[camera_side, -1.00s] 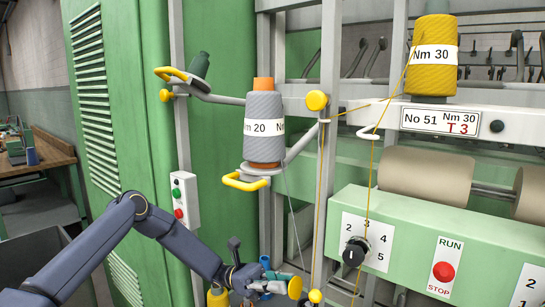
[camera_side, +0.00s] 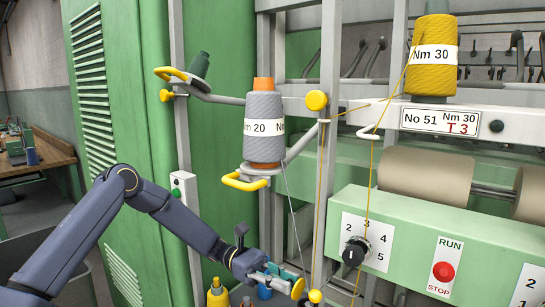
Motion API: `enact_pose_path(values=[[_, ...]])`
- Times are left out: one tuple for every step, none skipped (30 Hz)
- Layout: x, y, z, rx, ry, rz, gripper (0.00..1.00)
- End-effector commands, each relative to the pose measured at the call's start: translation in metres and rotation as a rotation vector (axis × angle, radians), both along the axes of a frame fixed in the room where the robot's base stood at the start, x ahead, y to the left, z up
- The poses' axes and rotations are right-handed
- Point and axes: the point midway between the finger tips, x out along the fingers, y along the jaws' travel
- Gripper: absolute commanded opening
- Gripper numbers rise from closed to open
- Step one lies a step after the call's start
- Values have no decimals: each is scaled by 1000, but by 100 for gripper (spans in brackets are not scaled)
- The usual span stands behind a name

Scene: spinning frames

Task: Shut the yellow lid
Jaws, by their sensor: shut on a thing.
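A small yellow disc (camera_side: 298,289), which looks like the yellow lid, is low in the picture, left of the thin upright thread. My gripper (camera_side: 286,279) is at the disc, with its pale blue fingers closed together. It appears shut on the disc's edge. The fingers hide part of the disc, and its hinge and whatever lies under it cannot be made out.
A yellow bottle (camera_side: 217,293) and a blue bottle (camera_side: 264,291) stand below my forearm. A yellow knob (camera_side: 315,296) is close right of the gripper. The grey cone (camera_side: 264,135) hangs above, and the green control panel (camera_side: 400,235) is to the right.

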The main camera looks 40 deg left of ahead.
Motion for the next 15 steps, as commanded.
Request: enact_pose_path(values=[[0, -1, 2, 48, -5, -1, 0], [0, -2, 3, 77, -4, -1, 0], [0, -4, 4, 115, -5, -1, 0], [0, -5, 5, 143, -5, 0, 0], [0, -6, 5, 170, -4, 0, 0], [0, -7, 6, 207, -5, 0, 0], [0, -8, 7, 233, -5, -1, 0], [0, -9, 7, 260, -5, 0, 0], [0, -11, 8, 293, -4, 0, 0], [0, -12, 8, 318, -5, 0, 0], [0, -13, 9, 342, -4, 0, 0], [0, -14, 9, 372, -5, 0, 0], [0, -15, 9, 394, -4, 1, 0], [0, -16, 9, 414, -4, 0, 0], [0, -17, 10, 441, -4, 0, 0]])
